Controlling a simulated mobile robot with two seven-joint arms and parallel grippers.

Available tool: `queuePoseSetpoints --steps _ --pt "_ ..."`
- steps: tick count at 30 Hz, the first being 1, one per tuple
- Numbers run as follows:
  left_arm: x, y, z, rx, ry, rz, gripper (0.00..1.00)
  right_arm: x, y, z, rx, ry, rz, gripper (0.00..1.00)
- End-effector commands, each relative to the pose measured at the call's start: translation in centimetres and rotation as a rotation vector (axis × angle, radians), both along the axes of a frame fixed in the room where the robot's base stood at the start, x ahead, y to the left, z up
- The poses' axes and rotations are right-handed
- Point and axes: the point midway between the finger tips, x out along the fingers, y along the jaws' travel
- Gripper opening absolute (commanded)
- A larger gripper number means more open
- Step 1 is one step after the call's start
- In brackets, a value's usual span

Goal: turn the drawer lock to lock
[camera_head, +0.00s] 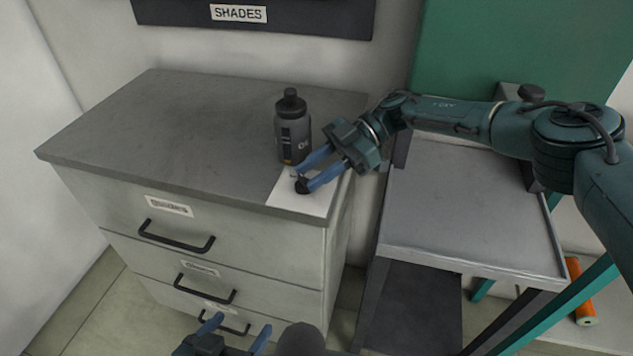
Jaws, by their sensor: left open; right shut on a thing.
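A grey drawer cabinet (226,152) with several drawers stands left of centre. A white plate or sheet (313,202) lies at the right front corner of its top. A small dark knob, taken to be the drawer lock (301,186), is on this white patch, partly hidden by my fingers. My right gripper (307,173) reaches in from the right, its blue fingers shut on the knob. Which way the lock is turned cannot be told. My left gripper (238,326) is open and empty at the bottom edge, in front of the lower drawers. The drawers look closed.
A dark bottle (293,127) stands upright on the cabinet just behind my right gripper. A grey side table (465,214) stands to the right, under my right arm. The cabinet top's left part is clear. An orange cylinder (581,290) is at the lower right.

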Motion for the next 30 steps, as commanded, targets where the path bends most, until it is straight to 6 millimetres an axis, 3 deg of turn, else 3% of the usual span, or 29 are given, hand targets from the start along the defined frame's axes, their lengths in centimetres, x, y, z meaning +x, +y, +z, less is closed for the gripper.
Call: queuePoseSetpoints --steps 16,17,18,24,30 --pt "0.07 0.0 -0.31 -0.015 0.0 0.006 0.78 -0.03 0.19 0.13 0.004 0.001 0.025 0.08" --pt "0.07 0.0 -0.31 -0.015 0.0 0.006 0.78 -0.03 0.19 0.13 0.004 0.001 0.025 0.33" --pt "0.07 0.01 -0.31 -0.014 0.0 0.005 0.78 -0.04 0.19 0.13 0.004 0.001 0.025 0.37" --pt "0.07 0.02 -0.32 -0.013 0.0 0.006 0.78 -0.01 0.14 0.08 0.003 0.001 0.025 0.53" --pt "0.05 0.03 -0.33 -0.013 0.0 0.006 0.78 -0.01 0.1 0.07 0.003 0.001 0.024 0.53"
